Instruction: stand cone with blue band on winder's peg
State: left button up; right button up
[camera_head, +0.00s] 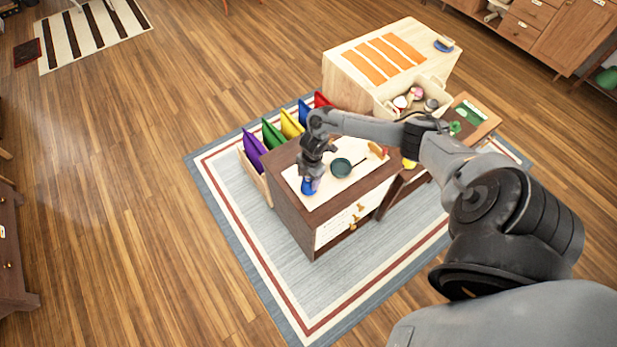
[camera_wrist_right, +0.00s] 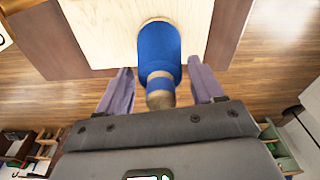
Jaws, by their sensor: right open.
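A blue thing (camera_head: 309,187) stands on the pale top of the brown cabinet, under my right gripper (camera_head: 312,179). In the right wrist view it is a rounded blue body (camera_wrist_right: 160,47) with a blue band and a narrow tan end (camera_wrist_right: 160,99) pointing toward the palm. The fingers of my right gripper (camera_wrist_right: 160,75) are open on either side of it, with gaps at both sides. I cannot tell whether the cone and the peg are separate parts here. My left gripper is not in view.
A dark green pan-like thing (camera_head: 341,167) lies just right of the gripper. Purple, green, yellow, blue and red panels (camera_head: 272,134) stand behind the cabinet (camera_head: 287,202). A small green thing (camera_head: 455,127) sits at right.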

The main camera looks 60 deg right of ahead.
notch_tip(320, 180, up, 11)
jog(key=d+p, duration=0.1)
jog(key=shift+s+d, duration=0.15)
jog(key=shift+s, duration=0.05)
dwell(0.4)
jog(key=shift+f, duration=0.1)
